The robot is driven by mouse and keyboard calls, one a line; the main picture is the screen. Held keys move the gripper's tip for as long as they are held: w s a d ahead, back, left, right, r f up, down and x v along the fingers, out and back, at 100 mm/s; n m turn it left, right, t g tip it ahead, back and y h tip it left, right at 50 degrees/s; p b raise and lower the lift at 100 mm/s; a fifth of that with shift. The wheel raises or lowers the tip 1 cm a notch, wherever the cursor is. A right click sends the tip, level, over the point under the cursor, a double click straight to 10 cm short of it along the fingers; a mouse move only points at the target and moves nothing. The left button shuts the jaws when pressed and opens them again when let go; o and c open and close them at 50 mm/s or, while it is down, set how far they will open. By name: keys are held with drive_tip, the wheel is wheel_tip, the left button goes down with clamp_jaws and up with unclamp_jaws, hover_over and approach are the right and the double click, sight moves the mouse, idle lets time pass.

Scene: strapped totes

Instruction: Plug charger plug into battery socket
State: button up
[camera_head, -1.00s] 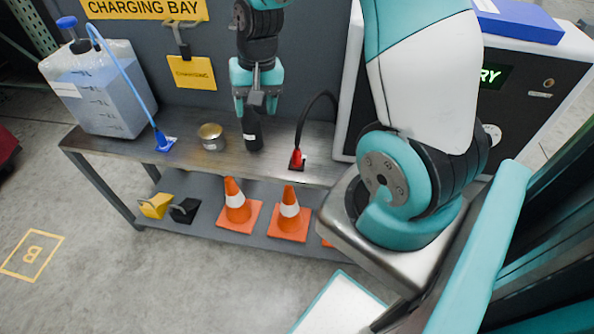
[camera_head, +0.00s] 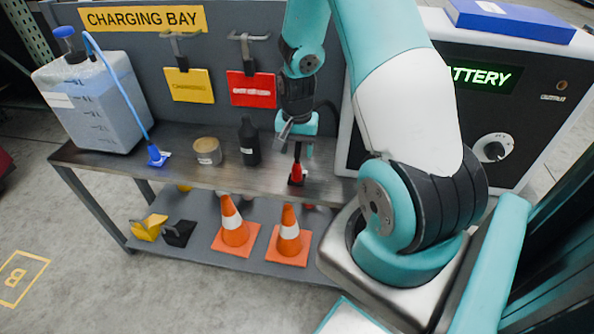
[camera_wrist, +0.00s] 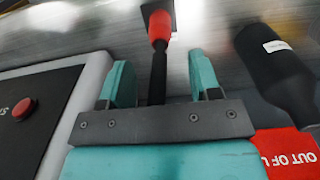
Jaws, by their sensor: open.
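The red charger plug (camera_head: 297,173) stands on a small dark base on the bench, with a black cable rising from its top. It also shows in the wrist view (camera_wrist: 159,27) at the top centre, its cable running back between my fingers. My gripper (camera_head: 296,146) is open above the plug, one finger on each side of the cable, and does not hold it. The wrist view shows both teal fingertips (camera_wrist: 160,72) apart. The battery cabinet (camera_head: 437,115) stands at the right with a lit green BATTERY sign. A round white-rimmed fitting (camera_head: 493,149) is on its face; I cannot tell whether it is the socket.
A black bottle (camera_head: 249,143), a tin (camera_head: 207,151) and a liquid jug (camera_head: 95,105) with a blue nozzle stand left of the plug. A yellow tag (camera_head: 189,85) and a red tag (camera_head: 252,89) hang behind. Orange cones (camera_head: 234,222) sit on the lower shelf.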

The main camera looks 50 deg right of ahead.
sight(300, 170)
wheel_tip(300, 170, down, 8)
drive_tip(key=b, duration=0.6)
drive_tip(key=shift+r, duration=0.15)
drive_tip(key=shift+s+a+f+b, duration=0.15)
drive_tip(key=shift+f+b, duration=0.15)
drive_tip(key=shift+f, duration=0.35)
drive_tip(key=shift+s+f, duration=0.1)
drive_tip(key=shift+s, duration=0.2)
idle(0.3)
clamp_jaws()
drive_tip(key=shift+p, duration=0.3)
drive_tip(key=shift+w+d+r+p, duration=0.1)
drive_tip(key=shift+w+r+p, duration=0.05)
drive_tip(key=shift+r+p, duration=1.4)
drive_tip(key=shift+w+d+r+p, duration=0.1)
drive_tip(key=shift+w+r+p, duration=0.05)
drive_tip(key=shift+r+p, duration=1.4)
